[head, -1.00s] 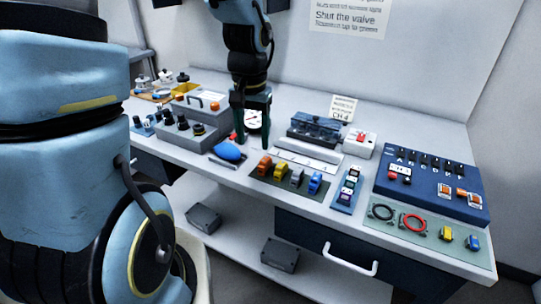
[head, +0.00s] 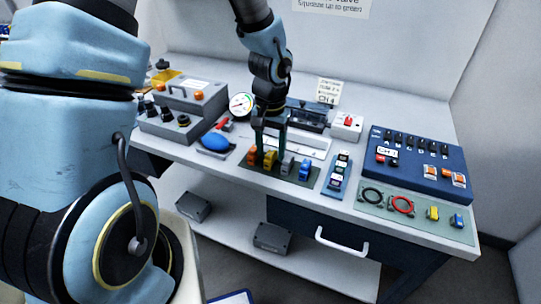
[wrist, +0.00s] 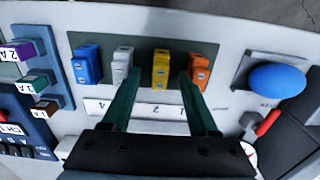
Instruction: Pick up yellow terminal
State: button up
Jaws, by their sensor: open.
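The yellow terminal (head: 269,160) stands in a row on a dark green mat (head: 243,171), between an orange terminal (head: 252,155) and a grey one (head: 287,165). A blue terminal (head: 305,170) ends the row. My gripper (head: 271,147) is over the row, pointing down, open and empty. In the wrist view the yellow terminal (wrist: 160,68) shows between the two green fingers of my gripper (wrist: 159,80). The left finger's tip is near the grey terminal (wrist: 122,65) and the right one near the orange terminal (wrist: 200,70). Whether the fingertips reach down beside the yellow terminal, I cannot tell.
A blue oval knob (head: 215,142) lies left of the row. A blue strip with labelled blocks (head: 330,189) is to its right, then a blue switch panel (head: 415,178). Another mat (head: 383,212) holds cable rings and small yellow and blue pieces.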

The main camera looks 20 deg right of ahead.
jog(key=shift+f, duration=0.95)
grip_shut()
